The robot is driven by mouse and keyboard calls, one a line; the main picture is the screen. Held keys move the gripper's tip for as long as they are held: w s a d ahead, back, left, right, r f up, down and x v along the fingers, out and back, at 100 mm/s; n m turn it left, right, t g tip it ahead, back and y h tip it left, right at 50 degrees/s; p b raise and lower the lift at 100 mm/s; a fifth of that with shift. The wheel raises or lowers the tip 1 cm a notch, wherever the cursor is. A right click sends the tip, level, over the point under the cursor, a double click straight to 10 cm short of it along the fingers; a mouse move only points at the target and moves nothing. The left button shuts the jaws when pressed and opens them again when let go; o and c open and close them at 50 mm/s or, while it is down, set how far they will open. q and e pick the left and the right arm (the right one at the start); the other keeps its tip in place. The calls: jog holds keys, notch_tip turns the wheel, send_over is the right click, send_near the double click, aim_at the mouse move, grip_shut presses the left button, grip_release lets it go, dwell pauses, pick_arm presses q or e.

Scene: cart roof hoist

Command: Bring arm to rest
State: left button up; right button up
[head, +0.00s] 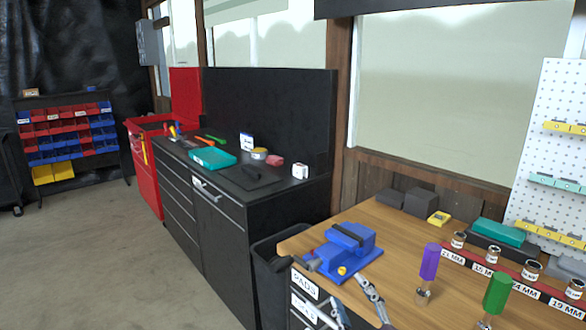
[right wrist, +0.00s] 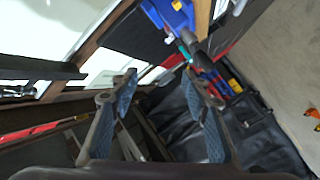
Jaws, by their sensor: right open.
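My right gripper (head: 350,291) comes in at the bottom edge of the head view, in front of the wooden workbench (head: 398,240), below the blue vise (head: 345,250). Its two grey fingers with blue pads stand apart, with nothing between them. The fingers also show spread and empty in the right wrist view (right wrist: 158,84), where the room appears tilted. The rest of the right arm is outside the head view. My left gripper is in neither view.
A purple-handled driver (head: 429,262) and a green-handled driver (head: 497,292) stand on the workbench near a red rail (head: 480,268) with several sockets. A dark bin (head: 270,262) stands between the workbench and the black cabinet (head: 222,235). The floor (head: 90,260) at left is clear.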

jog(key=s+d+f+m+g+h, duration=0.1)
jog(key=s+d+f+m+g, duration=0.15)
jog(key=f, duration=0.35)
jog(key=s+d+f+m+g+h, duration=0.2)
jog(key=s+f, duration=0.2)
jog(key=f, duration=0.2)
jog(key=s+d+f+m+g, duration=0.25)
jog(key=s+f+g, duration=0.25)
jog(key=s+f, duration=0.5)
jog(key=s+d+f+m+g, duration=0.25)
jog(key=s+f+g, duration=0.2)
jog(key=s, duration=0.95)
notch_tip(320, 180, down, 25)
jog(key=a, duration=0.1)
jog(key=s+d+f+g, duration=0.2)
jog(key=s+d+f, duration=0.1)
jog(key=s+f, duration=1.4)
jog(key=shift+s+f, duration=0.15)
jog(key=shift+s, duration=0.55)
jog(key=shift+d, duration=0.1)
